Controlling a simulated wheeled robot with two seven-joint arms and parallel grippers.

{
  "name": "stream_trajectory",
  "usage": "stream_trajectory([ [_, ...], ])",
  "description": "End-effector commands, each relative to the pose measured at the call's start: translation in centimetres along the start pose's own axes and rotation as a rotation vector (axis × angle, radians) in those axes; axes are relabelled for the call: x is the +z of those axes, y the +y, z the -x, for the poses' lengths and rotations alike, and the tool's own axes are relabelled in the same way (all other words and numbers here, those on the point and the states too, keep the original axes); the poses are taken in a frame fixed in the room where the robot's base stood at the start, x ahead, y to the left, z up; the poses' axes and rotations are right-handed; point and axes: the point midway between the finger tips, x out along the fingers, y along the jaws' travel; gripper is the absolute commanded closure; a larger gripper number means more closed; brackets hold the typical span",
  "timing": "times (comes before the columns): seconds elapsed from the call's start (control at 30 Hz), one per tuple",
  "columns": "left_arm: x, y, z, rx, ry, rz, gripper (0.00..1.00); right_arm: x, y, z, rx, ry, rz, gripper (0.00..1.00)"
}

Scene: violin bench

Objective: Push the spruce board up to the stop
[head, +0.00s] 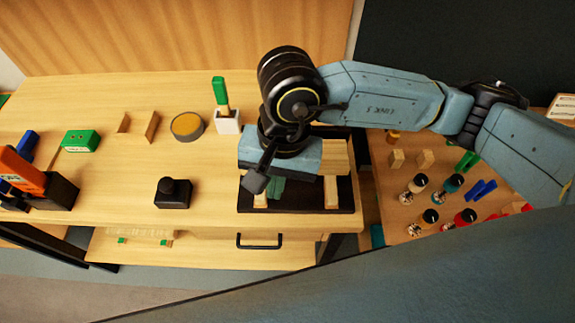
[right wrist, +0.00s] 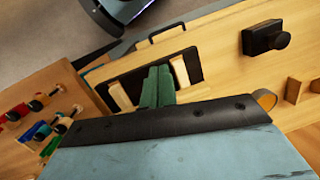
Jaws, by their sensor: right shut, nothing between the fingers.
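A pale wooden board (head: 336,156), which looks like the spruce board, shows partly behind my right gripper at the back of a dark tray (head: 300,205). Two short pale strips, a left one (head: 260,197) and a right one (head: 331,192), lie on the tray's front part. In the right wrist view the strips show on either side of my fingers. My right gripper (head: 276,188) points down over the tray between the strips; its green fingers (right wrist: 157,86) are shut and empty. My wrist hides much of the board; I cannot tell which part is the stop, or whether the fingers touch anything.
A black knobbed block (head: 173,192) stands left of the tray. Behind it are a round tin (head: 187,126) and a white holder (head: 228,122) with a green-handled tool. Several small bottles (head: 429,217) stand on the right table. The bench between block and tray is clear.

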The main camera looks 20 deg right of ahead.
Motion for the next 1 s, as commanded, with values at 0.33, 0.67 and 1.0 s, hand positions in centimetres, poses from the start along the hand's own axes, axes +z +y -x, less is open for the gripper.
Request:
stream_trajectory([
  [0.33,0.0,0.0,0.1,0.000,0.000,0.000,0.64,-3.3,2.2,-1.2,0.113,0.142,0.029,1.00],
  [0.67,0.1,0.0,0.2,0.000,-0.002,0.000,0.64,-4.2,2.9,-8.1,0.112,0.139,0.028,1.00],
  [1.0,0.1,0.0,0.8,0.000,-0.003,0.000,0.64,-7.8,2.8,-8.6,0.108,0.143,0.028,1.00],
])
